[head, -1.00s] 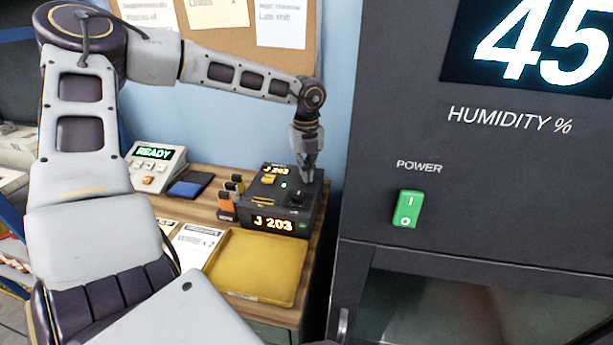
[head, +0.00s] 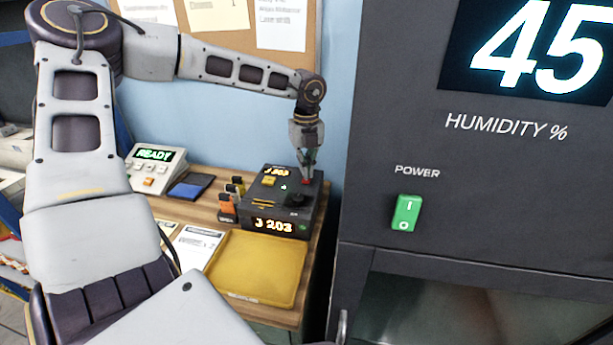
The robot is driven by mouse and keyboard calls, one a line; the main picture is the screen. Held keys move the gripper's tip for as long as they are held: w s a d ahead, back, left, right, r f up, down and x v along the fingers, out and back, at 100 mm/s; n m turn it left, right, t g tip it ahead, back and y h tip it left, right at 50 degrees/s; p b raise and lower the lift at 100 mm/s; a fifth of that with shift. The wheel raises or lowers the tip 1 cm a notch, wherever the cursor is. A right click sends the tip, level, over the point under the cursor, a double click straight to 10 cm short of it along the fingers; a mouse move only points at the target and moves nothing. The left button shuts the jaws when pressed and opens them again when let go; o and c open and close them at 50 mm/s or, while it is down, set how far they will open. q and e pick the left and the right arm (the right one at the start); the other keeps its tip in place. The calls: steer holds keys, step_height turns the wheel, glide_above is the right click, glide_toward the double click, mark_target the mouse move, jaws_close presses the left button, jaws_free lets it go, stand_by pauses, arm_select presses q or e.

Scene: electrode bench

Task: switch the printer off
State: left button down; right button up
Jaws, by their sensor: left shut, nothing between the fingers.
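The printer (head: 262,208) is a dark box on the wooden bench, with lit orange "J 203" readouts on its top and front. A yellow key, a small green light and a dark round knob show on its top. My left gripper (head: 306,180) is shut and empty, pointing down at the rear right of the printer's top. A small red spot shows at its fingertips. The tips hide what lies under them, and I cannot tell whether they touch it. My right gripper is out of view.
A yellow tray (head: 258,268) lies in front of the printer. Orange and dark cartridges (head: 227,205), a blue pad (head: 190,187) and a device reading "READY" (head: 155,168) stand to the left. A large dark cabinet (head: 400,130) with a green power switch (head: 406,212) rises close on the right.

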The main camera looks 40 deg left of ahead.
arm_select(q)
steer(key=shift+r+p, duration=0.8)
steer(key=shift+r, duration=1.45)
steer(key=shift+f, duration=0.1)
